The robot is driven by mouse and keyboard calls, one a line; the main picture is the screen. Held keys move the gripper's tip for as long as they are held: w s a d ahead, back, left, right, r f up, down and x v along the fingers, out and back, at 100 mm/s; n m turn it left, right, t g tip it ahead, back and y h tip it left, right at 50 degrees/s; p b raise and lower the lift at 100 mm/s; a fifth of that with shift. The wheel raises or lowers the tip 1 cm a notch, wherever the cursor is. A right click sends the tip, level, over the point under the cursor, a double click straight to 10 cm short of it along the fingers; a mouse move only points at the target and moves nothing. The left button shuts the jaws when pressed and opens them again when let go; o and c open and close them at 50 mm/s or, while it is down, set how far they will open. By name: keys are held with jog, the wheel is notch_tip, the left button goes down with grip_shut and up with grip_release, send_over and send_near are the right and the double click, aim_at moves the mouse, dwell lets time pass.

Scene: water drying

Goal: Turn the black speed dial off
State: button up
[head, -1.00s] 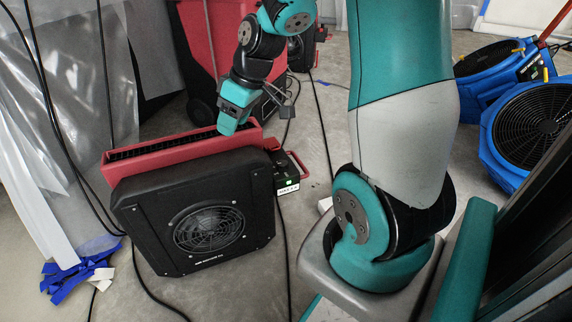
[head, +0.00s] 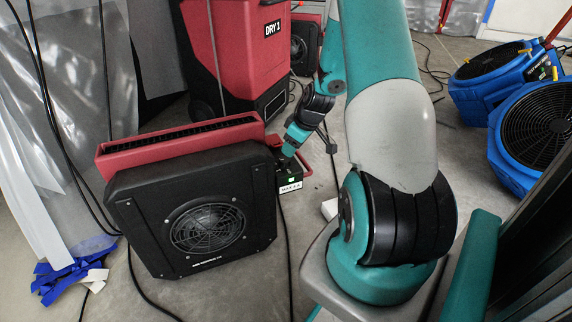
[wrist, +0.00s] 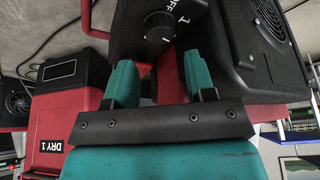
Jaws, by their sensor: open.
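The black speed dial (wrist: 158,27) is a round knob on a dark panel at the top centre of the wrist view. White marks, a "1" and part of "OFF", show around it; its exact setting is hard to read. My gripper (wrist: 158,76) is open and empty, its two teal fingers apart below the dial, one to each side, not visibly touching it. In the head view my gripper (head: 284,158) is down beside the black control box (head: 292,178) with a green light, at the right end of the red-and-black blower (head: 130,152). The dial is hidden there.
A red dryer marked DRY 1 (head: 240,45) stands behind the blower. Blue fans (head: 535,125) stand at the right. Cables run over the floor, and blue and white scraps (head: 70,275) lie at the left.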

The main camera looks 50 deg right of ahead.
aim_at(285, 159)
jog(key=b+x, duration=0.2)
jog(key=x, duration=0.4)
jog(key=shift+w+f, duration=0.2)
jog(key=shift+c, duration=0.2)
jog(key=c, duration=0.6)
